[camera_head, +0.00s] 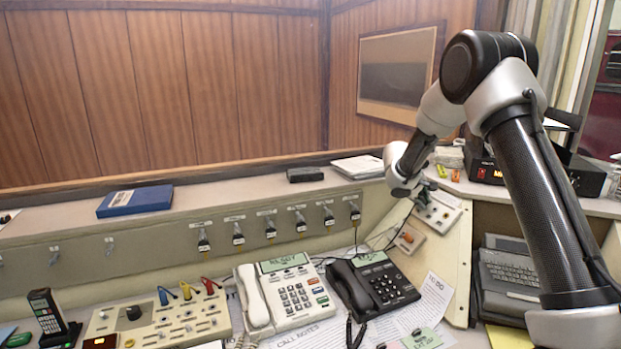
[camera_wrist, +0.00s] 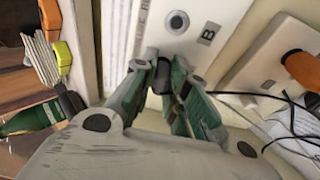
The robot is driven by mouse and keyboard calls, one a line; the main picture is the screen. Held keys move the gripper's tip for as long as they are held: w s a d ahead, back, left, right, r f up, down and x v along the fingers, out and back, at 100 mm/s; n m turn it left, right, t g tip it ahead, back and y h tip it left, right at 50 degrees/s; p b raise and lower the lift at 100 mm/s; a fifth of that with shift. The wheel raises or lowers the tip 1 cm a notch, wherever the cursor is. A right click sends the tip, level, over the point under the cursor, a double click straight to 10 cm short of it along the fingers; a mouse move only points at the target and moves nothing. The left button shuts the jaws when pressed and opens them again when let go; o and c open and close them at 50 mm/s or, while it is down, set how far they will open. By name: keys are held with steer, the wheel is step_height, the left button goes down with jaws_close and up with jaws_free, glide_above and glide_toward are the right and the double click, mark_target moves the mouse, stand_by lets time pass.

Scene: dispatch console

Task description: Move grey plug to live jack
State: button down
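My gripper (camera_wrist: 170,72) points at a pale jack plate (camera_wrist: 219,12) in the wrist view. Its fingers are closed around a small dark grey piece (camera_wrist: 163,78), which looks like the grey plug. The plug's tip is hidden, so I cannot tell whether it sits in a jack. A round open jack (camera_wrist: 177,22) shows on the plate just beyond the fingertips, beside a letter B. Other lettering on the plate is only partly readable. In the head view my gripper (camera_head: 407,192) is at the side panel, against the jack plate (camera_head: 441,216); its fingers are mostly hidden there.
A second plate (camera_head: 409,238) with an orange part is below; black cables (camera_wrist: 262,96) run near it. Several dark plugs hang along the back panel (camera_head: 140,245). Two desk phones (camera_head: 285,293) (camera_head: 385,287) stand below. A radio unit (camera_head: 487,172) sits right on the ledge.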

steer(key=shift+a+r, duration=0.2)
steer(key=shift+r, duration=0.05)
steer(key=shift+s+a+r, duration=0.15)
steer(key=shift+a+r, duration=0.05)
steer(key=shift+r, duration=0.05)
steer(key=shift+s+a+r, duration=0.1)
steer(key=shift+a+r, duration=0.15)
steer(key=shift+a+r, duration=0.15)
steer(key=shift+r, duration=0.05)
stand_by(0.5)
steer(key=shift+w+a+v, duration=0.1)
steer(key=shift+w+v, duration=0.05)
steer(key=shift+v, duration=0.85)
steer(key=shift+w+a+v, duration=0.15)
steer(key=shift+w+v, duration=0.05)
steer(key=shift+v, duration=0.85)
